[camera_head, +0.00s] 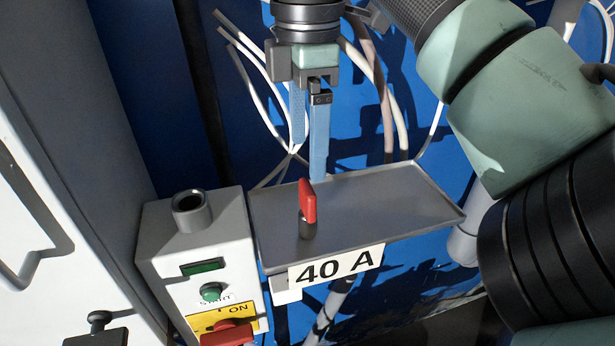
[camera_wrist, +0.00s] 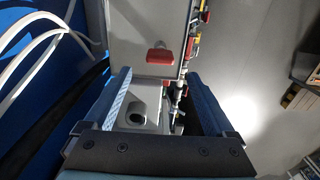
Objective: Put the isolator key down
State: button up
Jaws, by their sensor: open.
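The isolator key, with a red handle (camera_head: 308,202) above a short dark cylinder, stands upright on the grey tray (camera_head: 400,200) labelled "40 A". The red handle also shows in the wrist view (camera_wrist: 160,55), beyond the fingertips. My gripper (camera_head: 308,160) is open and empty, its two blue fingers pointing down above and behind the key in the head view. It appears apart from the key. In the wrist view the fingers (camera_wrist: 158,74) stand wide apart with nothing between them.
A grey control box (camera_head: 165,235) with a round socket (camera_head: 191,208), green START button (camera_head: 210,292) and red switch (camera_head: 228,333) stands left of the tray. White cables (camera_head: 265,100) hang before the blue wall. The tray's right part is bare.

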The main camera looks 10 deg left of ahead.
jog(key=shift+r, duration=1.25)
jog(key=w+a+f+t+y, duration=0.1)
jog(key=w+a+t+y, duration=0.25)
jog(key=a, duration=1.05)
jog(key=a+r+m+t+y, duration=0.4)
jog(key=a+r+t+y, duration=0.25)
jog(key=r, duration=0.25)
jog(key=s+d+r+m+t+y, duration=0.1)
jog(key=s+d+r+m+t, duration=0.4)
jog(key=d+r+t, duration=0.4)
jog(key=s+d+r+m+t+h, duration=0.3)
jog(key=s+d+m+t+h, duration=0.1)
jog(key=d+m, duration=0.3)
jog(key=s+d+r+m+t+h, duration=0.2)
jog(key=s+d+m+t+h, duration=0.2)
jog(key=s+d+m+h, duration=0.2)
jog(key=s+d+h, duration=0.1)
jog(key=d, duration=0.1)
jog(key=shift+d+r+m, duration=0.35)
jog(key=shift+r+m, duration=0.05)
